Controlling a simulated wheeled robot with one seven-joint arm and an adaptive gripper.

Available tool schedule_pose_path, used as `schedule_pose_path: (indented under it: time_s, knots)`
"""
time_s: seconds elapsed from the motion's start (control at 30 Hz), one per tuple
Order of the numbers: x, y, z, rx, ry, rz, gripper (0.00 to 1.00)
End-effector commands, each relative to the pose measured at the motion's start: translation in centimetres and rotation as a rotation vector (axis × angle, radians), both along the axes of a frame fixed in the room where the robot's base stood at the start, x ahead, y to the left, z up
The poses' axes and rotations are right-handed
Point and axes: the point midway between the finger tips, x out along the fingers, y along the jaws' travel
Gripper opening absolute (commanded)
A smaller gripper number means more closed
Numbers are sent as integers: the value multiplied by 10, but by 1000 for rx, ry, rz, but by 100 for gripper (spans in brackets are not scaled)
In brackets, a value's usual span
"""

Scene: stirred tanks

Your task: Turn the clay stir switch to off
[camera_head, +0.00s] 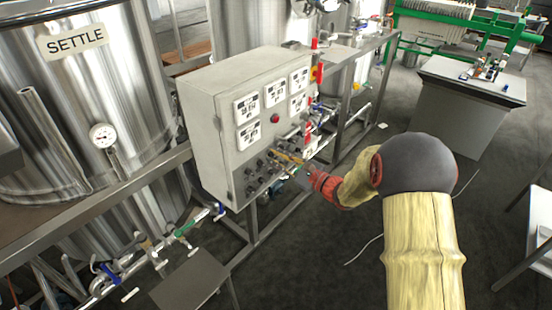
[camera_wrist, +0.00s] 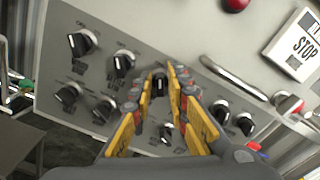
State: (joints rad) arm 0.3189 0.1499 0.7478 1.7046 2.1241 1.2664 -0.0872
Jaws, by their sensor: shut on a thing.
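My gripper (camera_head: 287,158) is at the lower front of the grey control box (camera_head: 238,92) in the head view. In the wrist view, the orange-sided fingers of my gripper (camera_wrist: 161,80) stand either side of a black rotary knob (camera_wrist: 160,86) and are shut on it. The knob's white pointer and its label are hidden or too small to read. I cannot read which knob is the clay stir switch. In the head view the fingers and arm cover the held knob.
Other black knobs sit close by: upper left (camera_wrist: 82,42), left (camera_wrist: 122,62), below (camera_wrist: 167,133) and right (camera_wrist: 221,110). A metal handle (camera_wrist: 234,77), a red button (camera_head: 275,118) and a STOP label (camera_wrist: 302,42) are on the box. A SETTLE tank (camera_head: 75,85) stands left.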

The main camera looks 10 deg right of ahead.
Motion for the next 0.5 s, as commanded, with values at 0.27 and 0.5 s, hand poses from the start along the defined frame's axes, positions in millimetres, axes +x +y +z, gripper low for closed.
schedule_pose_path:
  time_s: [0.27,0.5]
  knots:
    - [0,0,-1,0,1,-1,21]
    - [0,0,0,0,1,-1,26]
